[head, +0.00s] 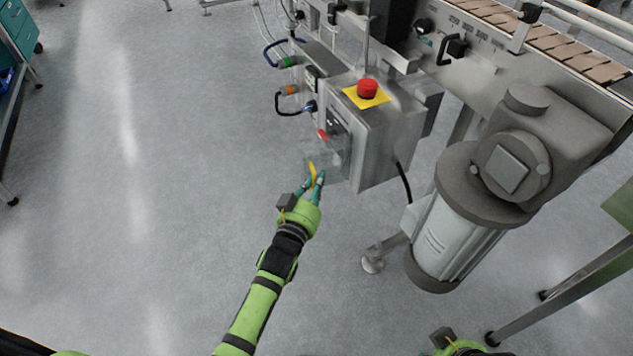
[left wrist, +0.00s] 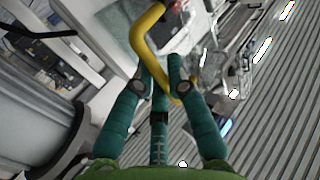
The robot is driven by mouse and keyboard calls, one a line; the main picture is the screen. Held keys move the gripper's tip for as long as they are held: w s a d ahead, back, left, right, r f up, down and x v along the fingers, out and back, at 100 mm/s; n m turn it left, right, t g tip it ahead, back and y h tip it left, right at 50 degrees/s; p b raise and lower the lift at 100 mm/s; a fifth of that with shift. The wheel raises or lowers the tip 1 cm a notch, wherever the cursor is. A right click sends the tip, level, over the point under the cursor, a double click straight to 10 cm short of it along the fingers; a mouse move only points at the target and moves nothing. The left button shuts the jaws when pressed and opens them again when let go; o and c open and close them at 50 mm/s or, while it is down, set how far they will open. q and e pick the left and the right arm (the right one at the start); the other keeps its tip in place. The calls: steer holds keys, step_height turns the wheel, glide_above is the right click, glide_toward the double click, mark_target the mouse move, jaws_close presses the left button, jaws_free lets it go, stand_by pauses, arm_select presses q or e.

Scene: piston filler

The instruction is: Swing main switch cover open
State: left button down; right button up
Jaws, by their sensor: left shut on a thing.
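The main switch cover (head: 337,160) is a clear panel on the front of a grey control box (head: 385,138). A red switch knob (head: 322,134) shows near its upper edge. A bent yellow handle (head: 312,168) is at the cover's lower left; it looms large in the left wrist view (left wrist: 146,36). My left gripper (head: 317,180) is shut on the yellow handle, with its teal fingers around it (left wrist: 162,72). I cannot tell how far the cover stands from the box. Only a bit of my right arm shows at the bottom edge; its fingers are out of view.
A red emergency stop (head: 367,88) on a yellow plate tops the box. A conveyor (head: 560,45) runs behind it. A large motor (head: 480,190) stands to the right. The floor (head: 150,180) to the left is clear.

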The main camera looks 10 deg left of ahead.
arm_select(q)
steer(key=shift+w+r, duration=0.1)
steer(key=shift+r, duration=0.05)
steer(key=c, duration=1.2)
jaws_free()
steer(key=s+a, duration=0.1)
steer(key=s, duration=1.1)
steer(key=shift+a, duration=0.4)
steer(key=shift+w, duration=0.1)
